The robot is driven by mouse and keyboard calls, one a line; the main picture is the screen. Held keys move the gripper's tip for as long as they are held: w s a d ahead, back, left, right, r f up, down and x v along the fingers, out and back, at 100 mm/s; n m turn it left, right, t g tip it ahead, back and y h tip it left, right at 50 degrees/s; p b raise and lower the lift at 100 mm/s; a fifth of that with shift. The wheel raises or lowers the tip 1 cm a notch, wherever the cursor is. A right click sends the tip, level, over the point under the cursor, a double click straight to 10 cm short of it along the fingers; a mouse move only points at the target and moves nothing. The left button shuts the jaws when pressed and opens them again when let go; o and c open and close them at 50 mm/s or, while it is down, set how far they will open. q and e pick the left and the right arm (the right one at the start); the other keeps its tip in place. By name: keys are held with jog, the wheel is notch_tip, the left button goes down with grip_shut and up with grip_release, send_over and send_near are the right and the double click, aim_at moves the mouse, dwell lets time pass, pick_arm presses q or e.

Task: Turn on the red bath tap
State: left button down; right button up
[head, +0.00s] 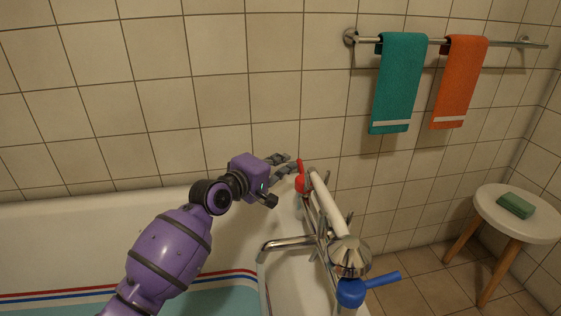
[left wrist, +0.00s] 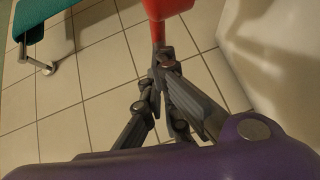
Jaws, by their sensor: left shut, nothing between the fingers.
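The red tap handle (head: 301,182) is at the far end of the chrome mixer (head: 312,222) on the bath's right rim, with its lever pointing up. The blue tap handle (head: 351,292) is at the near end, its lever pointing right. My left gripper (head: 293,164) is shut and empty, its fingertips close beside the red handle's lever. In the left wrist view, the fingertips (left wrist: 162,58) meet just below the red handle (left wrist: 166,8). I cannot tell if they touch it. My right gripper is not in view.
The white bath (head: 90,235) lies under my left arm. A shower handset (head: 349,256) rests across the mixer, beside the spout (head: 285,243). A teal towel (head: 398,85) and orange towel (head: 459,80) hang on a rail. A stool (head: 490,210) with green soap (head: 515,205) stands right.

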aim_at(300, 159)
pick_arm(q)
jog(key=shift+w+d, duration=0.15)
jog(key=shift+w, duration=0.05)
jog(key=shift+w+d+p, duration=0.3)
jog(key=shift+d+p, duration=0.1)
jog(key=shift+d, duration=0.35)
jog(key=shift+w+d+p, duration=0.35)
jog(key=shift+d+p, duration=0.05)
jog(key=shift+d, duration=0.3)
jog(key=shift+w+d+p, duration=0.3)
jog(key=shift+d+p, duration=0.1)
jog(key=shift+d, duration=0.35)
jog(key=shift+s+d, duration=0.1)
jog(key=shift+d, duration=0.05)
